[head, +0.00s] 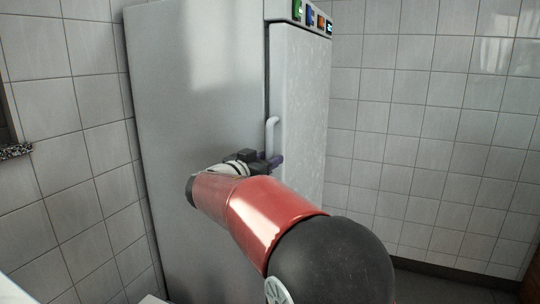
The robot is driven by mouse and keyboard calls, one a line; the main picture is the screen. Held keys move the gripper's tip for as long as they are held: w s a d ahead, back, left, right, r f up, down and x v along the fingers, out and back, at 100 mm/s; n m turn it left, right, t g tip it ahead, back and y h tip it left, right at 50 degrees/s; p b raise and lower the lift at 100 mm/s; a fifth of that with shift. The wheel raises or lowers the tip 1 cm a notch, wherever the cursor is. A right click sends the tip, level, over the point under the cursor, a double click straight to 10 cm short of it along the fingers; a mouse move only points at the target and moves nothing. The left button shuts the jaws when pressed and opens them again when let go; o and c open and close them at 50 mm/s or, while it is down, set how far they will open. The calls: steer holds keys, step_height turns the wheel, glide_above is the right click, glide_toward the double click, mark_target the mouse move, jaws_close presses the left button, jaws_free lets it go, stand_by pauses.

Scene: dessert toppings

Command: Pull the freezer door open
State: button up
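The tall grey freezer (195,95) stands in the corner of the tiled room. Its pale door (300,100) is on the right-hand face, and I see no wide gap at its edge. A white vertical bar handle (271,136) is on the door's left edge. My gripper (272,159) is at the lower part of this handle. Its dark fingers are small and partly hidden by my wrist. I cannot tell whether they touch or enclose the handle, nor whether they are open or shut. The handle's lower end is hidden.
A panel with coloured buttons and a lit display (312,17) sits above the door. White tiled walls (430,120) stand behind and to the left. A speckled ledge (14,151) juts out at the left edge. The dark floor (430,283) looks clear right of the freezer.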

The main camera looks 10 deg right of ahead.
steer(key=shift+w+d, duration=0.4)
jaws_close()
